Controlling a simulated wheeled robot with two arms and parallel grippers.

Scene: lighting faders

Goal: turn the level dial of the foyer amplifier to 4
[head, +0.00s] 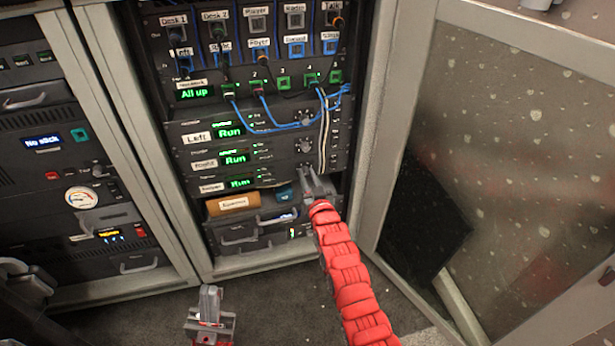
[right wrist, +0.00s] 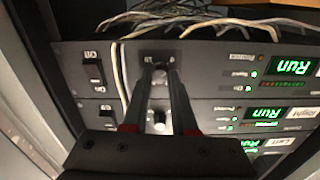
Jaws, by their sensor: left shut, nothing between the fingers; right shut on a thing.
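The foyer amplifier (head: 240,183) is the lowest of three black units with green "Run" displays; its white label looks like "Foyer". In the right wrist view, which shows the rack upside down, it is the top unit (right wrist: 215,62). My right gripper (head: 313,174) is at its right end, and its fingers are shut on the level dial (right wrist: 157,60) in the right wrist view. The fingers cover most of the dial, and I cannot read its pointer or scale. My left gripper (head: 209,297) is shut and empty, low over the floor in front of the rack.
The amplifiers labelled "Left" (head: 197,138) and "Right" (head: 204,164) sit above, with similar dials. Pale cables (right wrist: 120,65) hang close beside my right fingers. Blue cables (head: 290,126) loop above. An open glass door (head: 510,130) stands at the right.

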